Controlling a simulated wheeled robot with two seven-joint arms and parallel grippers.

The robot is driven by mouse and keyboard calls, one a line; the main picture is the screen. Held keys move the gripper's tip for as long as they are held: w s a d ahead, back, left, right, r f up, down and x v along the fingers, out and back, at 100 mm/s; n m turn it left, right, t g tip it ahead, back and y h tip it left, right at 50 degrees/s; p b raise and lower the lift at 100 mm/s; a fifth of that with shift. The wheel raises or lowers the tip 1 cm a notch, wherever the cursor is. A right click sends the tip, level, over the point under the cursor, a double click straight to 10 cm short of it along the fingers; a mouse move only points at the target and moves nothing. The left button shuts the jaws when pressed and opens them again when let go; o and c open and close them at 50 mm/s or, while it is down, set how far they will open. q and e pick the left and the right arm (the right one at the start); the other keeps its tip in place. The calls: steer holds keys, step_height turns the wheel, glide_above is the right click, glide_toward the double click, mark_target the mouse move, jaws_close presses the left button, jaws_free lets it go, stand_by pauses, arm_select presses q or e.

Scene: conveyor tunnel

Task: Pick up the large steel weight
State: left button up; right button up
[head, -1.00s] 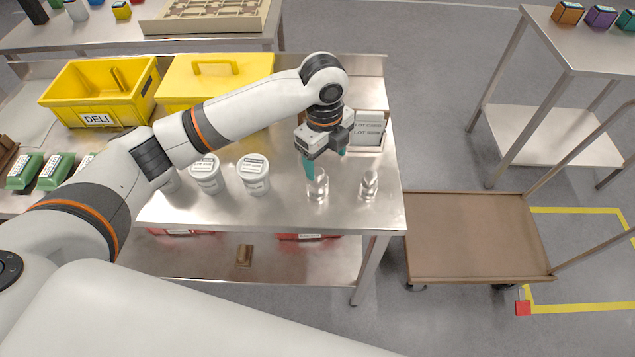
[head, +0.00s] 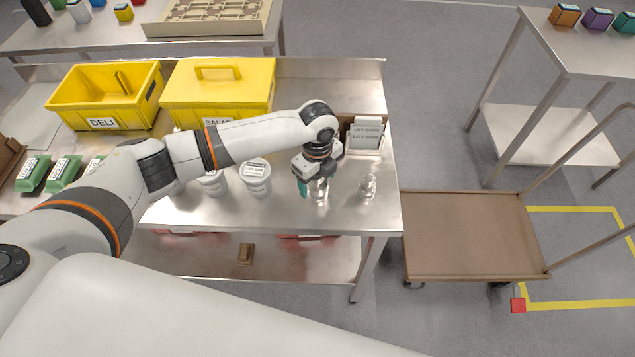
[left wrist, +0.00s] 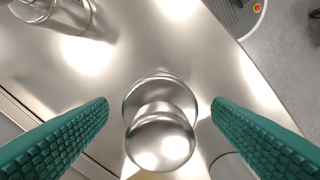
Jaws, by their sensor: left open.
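The large steel weight (head: 320,192), shiny with a round knob on top, stands upright on the steel table (head: 225,215). My left gripper (head: 312,185) is over it, pointing down, with its teal fingers open. In the left wrist view the weight (left wrist: 160,130) lies between the two fingers (left wrist: 160,108), with a visible gap on each side. A smaller-looking steel weight (head: 368,187) stands to the right, and in the left wrist view it shows at the upper left (left wrist: 60,14). My right gripper is out of view.
White lidded tubs (head: 256,180) stand left of the gripper. A holder with lot cards (head: 366,135) stands behind it. A yellow open bin (head: 103,98) and a yellow lidded box (head: 218,92) are farther back. A brown cart (head: 470,235) is beyond the table's right edge.

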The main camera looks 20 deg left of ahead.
arm_select(q)
steer(key=shift+f, duration=0.6)
jaws_close()
steer(key=shift+w+r, duration=0.1)
steer(key=shift+r, duration=0.2)
step_height(320, 180, up, 10)
steer(key=shift+f+b, duration=0.15)
steer(key=shift+b, duration=0.85)
